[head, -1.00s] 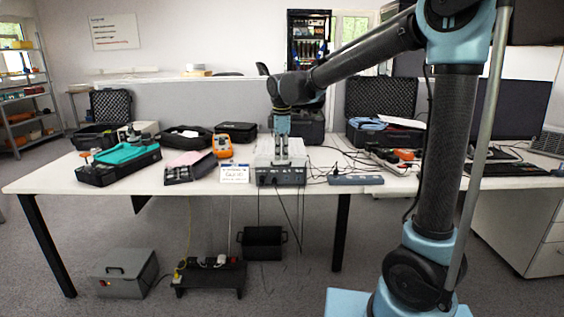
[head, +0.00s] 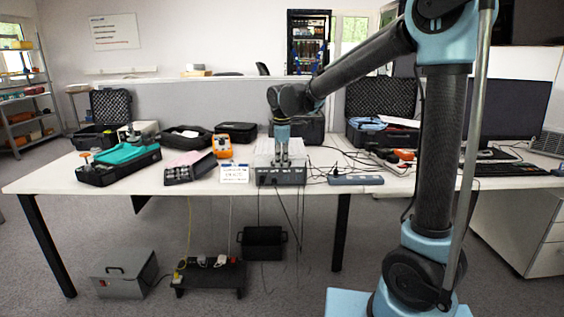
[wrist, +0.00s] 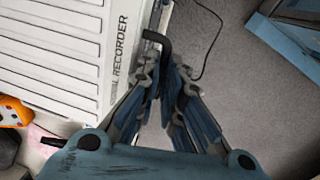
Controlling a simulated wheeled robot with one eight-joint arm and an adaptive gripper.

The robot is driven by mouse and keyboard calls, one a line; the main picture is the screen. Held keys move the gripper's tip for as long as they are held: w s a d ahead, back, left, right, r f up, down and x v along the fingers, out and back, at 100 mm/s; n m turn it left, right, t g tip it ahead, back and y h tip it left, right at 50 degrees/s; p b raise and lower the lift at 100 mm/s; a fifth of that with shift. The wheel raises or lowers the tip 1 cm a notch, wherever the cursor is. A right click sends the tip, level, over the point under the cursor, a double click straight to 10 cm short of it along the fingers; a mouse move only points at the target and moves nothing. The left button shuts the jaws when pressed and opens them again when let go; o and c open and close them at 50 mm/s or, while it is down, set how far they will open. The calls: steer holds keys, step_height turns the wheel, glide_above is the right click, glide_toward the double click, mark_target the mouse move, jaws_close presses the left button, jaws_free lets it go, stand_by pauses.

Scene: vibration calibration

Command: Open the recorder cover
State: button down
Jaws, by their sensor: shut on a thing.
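The recorder (head: 268,178) is a grey box at the front edge of the white table in the head view. In the wrist view its pale, ribbed cover (wrist: 55,50) fills the upper left, with the printed word "RECORDER" along one edge. A dark bent handle (wrist: 155,38) sticks out at that edge. My gripper (wrist: 168,78) is shut on the handle, and the fingers hide its lower end. In the head view my gripper (head: 281,160) points down at the recorder's front. I cannot tell whether the cover is raised.
An orange meter (head: 222,145), a white sign card (head: 234,174) and a dark parts tray (head: 190,170) are left of the recorder. A power strip (head: 356,180) and loose cables lie to its right. Cables hang off the front edge.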

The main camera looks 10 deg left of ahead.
steer(key=w+a+r+g, duration=0.1)
steer(key=w+a+r, duration=0.1)
steer(key=w+r, duration=0.6)
steer(key=w+a+r+g, duration=0.1)
steer(key=w+a+r, duration=0.1)
steer(key=w+r, duration=0.6)
step_height(320, 180, up, 6)
steer(key=shift+w+r, duration=0.1)
steer(key=shift+w, duration=0.15)
steer(key=c, duration=2.3)
jaws_free()
steer(key=shift+s+r, duration=0.3)
steer(key=shift+s, duration=0.1)
steer(key=o, duration=0.3)
steer(key=shift+w+f, duration=0.15)
steer(key=shift+w, duration=0.05)
step_height(320, 180, up, 12)
steer(key=shift+w+f, duration=0.2)
steer(key=shift+w, duration=0.2)
